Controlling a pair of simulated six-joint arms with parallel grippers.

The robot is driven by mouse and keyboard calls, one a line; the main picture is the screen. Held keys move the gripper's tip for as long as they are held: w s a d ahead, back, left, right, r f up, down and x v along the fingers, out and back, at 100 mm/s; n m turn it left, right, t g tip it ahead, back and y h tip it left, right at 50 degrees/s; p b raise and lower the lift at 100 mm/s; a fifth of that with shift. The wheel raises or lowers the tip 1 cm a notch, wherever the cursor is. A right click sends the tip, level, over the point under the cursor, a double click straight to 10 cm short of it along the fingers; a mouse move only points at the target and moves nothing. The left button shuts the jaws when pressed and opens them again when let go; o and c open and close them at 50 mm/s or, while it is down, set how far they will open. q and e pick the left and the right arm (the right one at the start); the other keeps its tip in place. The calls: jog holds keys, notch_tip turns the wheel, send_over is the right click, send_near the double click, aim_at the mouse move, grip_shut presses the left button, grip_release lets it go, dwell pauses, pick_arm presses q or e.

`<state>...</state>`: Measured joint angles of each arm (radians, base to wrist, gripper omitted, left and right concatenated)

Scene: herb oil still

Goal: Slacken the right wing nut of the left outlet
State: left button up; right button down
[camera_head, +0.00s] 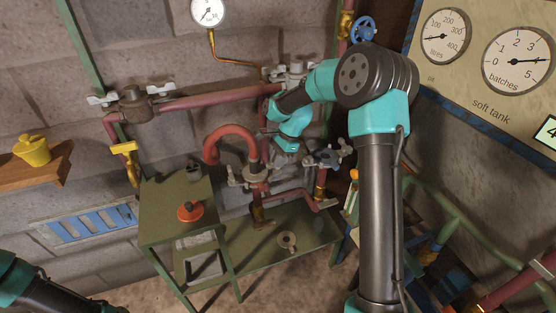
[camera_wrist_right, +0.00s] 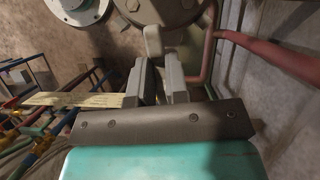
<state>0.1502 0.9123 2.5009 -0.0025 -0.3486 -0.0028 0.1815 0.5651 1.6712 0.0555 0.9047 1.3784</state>
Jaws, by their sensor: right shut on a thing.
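The left outlet (camera_head: 257,175) is a grey clamp-like fitting under the curved red pipe in the head view, with small wing nuts at its sides. Its left wing nut (camera_head: 234,180) shows pale and free. My right gripper (camera_head: 281,158) reaches down at its right side, its fingertips mostly hidden by my wrist. In the right wrist view, my right gripper's fingers (camera_wrist_right: 158,80) are close together around a pale grey wing nut (camera_wrist_right: 153,42), beside a round grey body (camera_wrist_right: 165,10). My left gripper is out of view; only my left arm shows at the lower left.
A second fitting with a dark blue knob (camera_head: 328,157) stands close to the right. A green stand (camera_head: 170,235) with an orange-red object (camera_head: 190,211) is at the left. Red pipes (camera_head: 215,99) run along the wall above. A flat ring (camera_head: 287,241) lies on the low green table.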

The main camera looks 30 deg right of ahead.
jog(key=n+g, duration=0.1)
jog(key=n, duration=0.3)
jog(key=shift+w, duration=0.1)
jog(key=n+g+h, duration=0.1)
jog(key=n+g, duration=0.1)
jog(key=n, duration=0.2)
jog(key=shift+n, duration=0.3)
jog(key=n+g+h, duration=0.1)
jog(key=n, duration=0.3)
jog(key=shift+w+a+n, duration=0.1)
jog(key=shift+n, duration=0.2)
jog(key=shift+n+h, duration=0.9)
jog(key=shift+n, duration=0.8)
jog(key=c, duration=1.1)
grip_release()
jog(key=shift+r, duration=0.1)
